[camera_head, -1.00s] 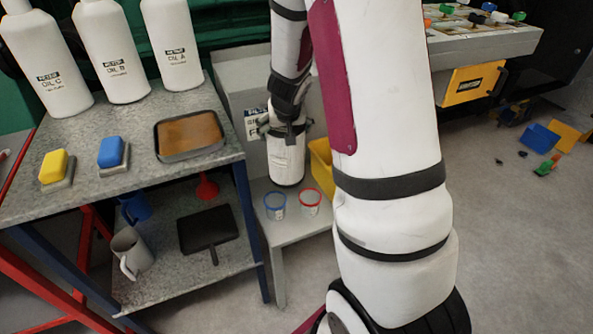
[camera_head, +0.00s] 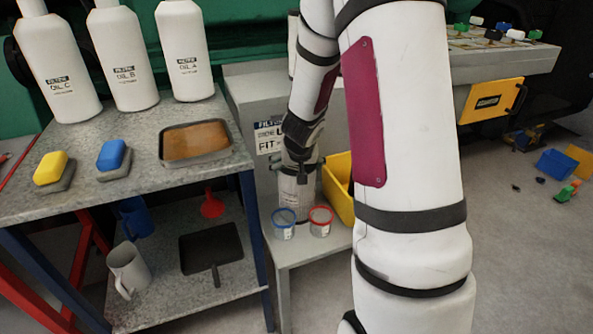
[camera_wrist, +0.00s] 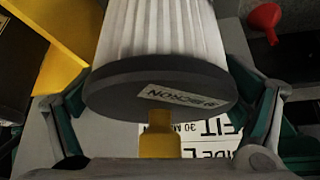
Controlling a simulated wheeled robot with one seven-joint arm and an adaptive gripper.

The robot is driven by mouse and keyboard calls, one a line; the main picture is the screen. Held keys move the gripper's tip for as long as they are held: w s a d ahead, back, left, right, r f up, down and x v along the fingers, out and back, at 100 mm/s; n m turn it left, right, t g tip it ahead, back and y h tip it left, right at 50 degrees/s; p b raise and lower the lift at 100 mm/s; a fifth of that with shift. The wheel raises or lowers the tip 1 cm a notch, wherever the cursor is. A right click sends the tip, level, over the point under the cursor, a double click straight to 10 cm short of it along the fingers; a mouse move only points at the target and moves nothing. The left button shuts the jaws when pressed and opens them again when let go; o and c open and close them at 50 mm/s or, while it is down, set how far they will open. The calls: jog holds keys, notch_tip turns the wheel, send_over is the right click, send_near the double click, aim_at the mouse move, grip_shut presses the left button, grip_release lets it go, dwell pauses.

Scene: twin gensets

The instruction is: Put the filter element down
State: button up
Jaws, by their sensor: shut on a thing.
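The filter element (camera_head: 292,193) is a white pleated cylinder. In the head view it hangs upright below my gripper (camera_head: 300,160), low over the small grey bench and just behind two cups. The cups and the arm partly hide it, and I cannot tell whether its bottom touches the bench. In the wrist view the filter element (camera_wrist: 165,35) shows its pleats and a dark end cap with a pale label. My gripper (camera_wrist: 160,110) has its green and grey fingers on either side of the cap, shut on it.
The grey bench (camera_head: 300,249) holds a blue-rimmed cup (camera_head: 284,226), a red-rimmed cup (camera_head: 321,223) and a yellow bin (camera_head: 340,190) close by at the right. A printed sign (camera_head: 269,138) is on the panel behind. The workbench (camera_head: 200,185) with oil bottles stands left.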

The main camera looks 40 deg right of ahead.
jog(key=shift+f, duration=0.1)
jog(key=o, duration=1.7)
jog(key=shift+c, duration=0.2)
